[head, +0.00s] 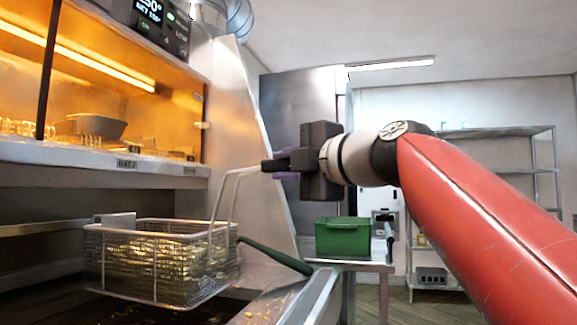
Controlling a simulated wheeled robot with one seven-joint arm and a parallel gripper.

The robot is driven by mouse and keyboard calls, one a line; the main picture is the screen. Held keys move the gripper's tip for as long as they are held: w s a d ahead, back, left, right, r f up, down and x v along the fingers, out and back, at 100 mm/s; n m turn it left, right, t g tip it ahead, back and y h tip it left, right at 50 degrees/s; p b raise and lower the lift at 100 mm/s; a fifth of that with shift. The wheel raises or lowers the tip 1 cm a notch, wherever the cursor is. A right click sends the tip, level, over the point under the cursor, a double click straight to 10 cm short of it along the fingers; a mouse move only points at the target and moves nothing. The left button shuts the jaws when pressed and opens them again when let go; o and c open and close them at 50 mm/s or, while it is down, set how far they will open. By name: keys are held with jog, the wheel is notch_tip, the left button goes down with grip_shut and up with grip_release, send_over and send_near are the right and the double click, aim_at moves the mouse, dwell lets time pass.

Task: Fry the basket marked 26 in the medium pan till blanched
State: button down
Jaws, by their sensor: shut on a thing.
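My gripper (275,165) is shut on the upright wire handle (232,190) of a wire frying basket. The basket (105,260) hangs below and left of the gripper, roughly level, with pale yellow chips or fries in it. A plain grey plate (115,218) sits on its far left rim; I can read no number on the basket. A dark surface (80,303), perhaps oil in a pan, shows under the basket. The basket looks to be above it, but the gap is hard to judge. Pan sizes cannot be told.
A lit warming cabinet (190,170) with a grey tub inside stands at left, under a control panel (160,22). A green handle (275,256) slants just right of the basket, close to it. A green bin (342,238) stands on a side table beyond. Shelving (495,131) is at the back right.

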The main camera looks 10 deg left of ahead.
jog(key=shift+f+b, duration=7.45)
jog(key=shift+f, duration=2.35)
